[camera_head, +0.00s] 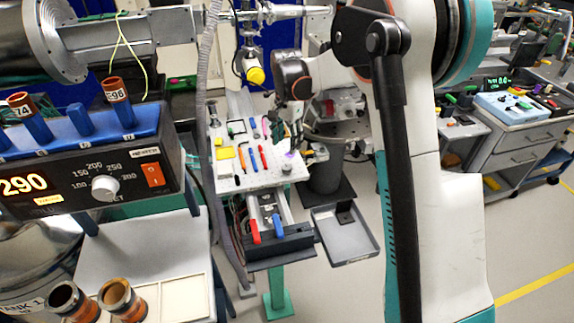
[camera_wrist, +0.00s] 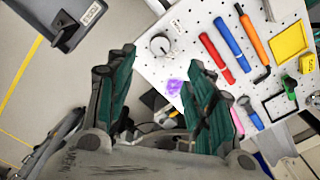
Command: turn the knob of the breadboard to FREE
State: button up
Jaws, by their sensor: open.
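The breadboard (camera_head: 232,178) is a white perforated board on a stand in the middle of the head view. It also fills the upper right of the wrist view (camera_wrist: 187,18). Its knob (camera_wrist: 160,44) is a small round grey-white dial near the board's edge, with a small label beside it. The knob shows small in the head view (camera_head: 287,168); its setting cannot be read. My gripper (camera_wrist: 160,72) is open and empty, its green-padded fingers apart. In the wrist view the knob appears beyond the gap between the fingertips, not touched. In the head view my gripper (camera_head: 300,140) hangs over the board's right side.
Red (camera_wrist: 216,57), blue (camera_wrist: 231,43) and orange (camera_wrist: 254,40) tools lie on the board. A purple patch (camera_wrist: 174,87) is near the knob. An open drawer (camera_head: 270,212) and a grey tray (camera_head: 345,235) are below. A heater unit (camera_head: 90,160) stands left.

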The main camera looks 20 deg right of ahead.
aim_at(287, 167)
notch_tip(287, 167, down, 11)
jog(key=b, duration=0.3)
jog(key=shift+r, duration=0.15)
jog(key=shift+c, duration=0.3)
jog(key=c, duration=1)
